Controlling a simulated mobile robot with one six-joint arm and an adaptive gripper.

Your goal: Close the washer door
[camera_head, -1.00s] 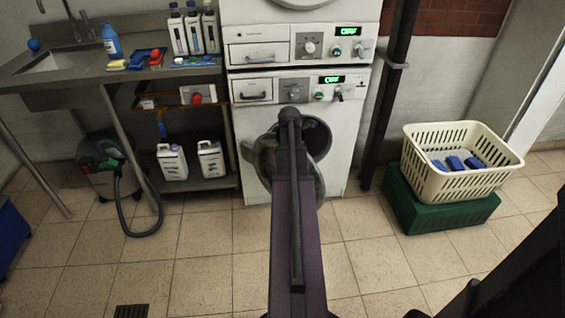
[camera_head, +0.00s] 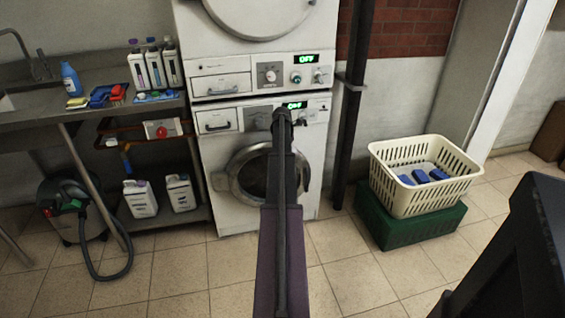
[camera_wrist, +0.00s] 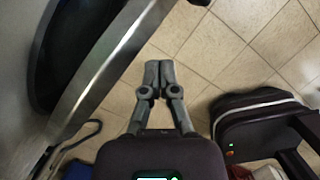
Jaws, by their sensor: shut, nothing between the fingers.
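The lower white machine, the washer (camera_head: 232,222), stands under another machine in the head view. Its round door with a grey metal rim (camera_head: 235,180) and dark glass lies close to the front; I cannot tell whether it is flush or latched. My arm covers the door's right part. In the wrist view the door's metal rim (camera_wrist: 112,52) and dark glass cross the upper left. My gripper (camera_wrist: 158,72) is shut and empty, to the right of the rim, with a gap between them in the picture. The head view does not show the fingers clearly.
A cream basket (camera_head: 425,198) with blue items sits on a green crate (camera_head: 405,229) at right. A dark post (camera_head: 350,110) stands beside the washer. A sink bench (camera_head: 70,116), jugs and a vacuum cleaner (camera_head: 75,208) are at left. Tiled floor in front is open.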

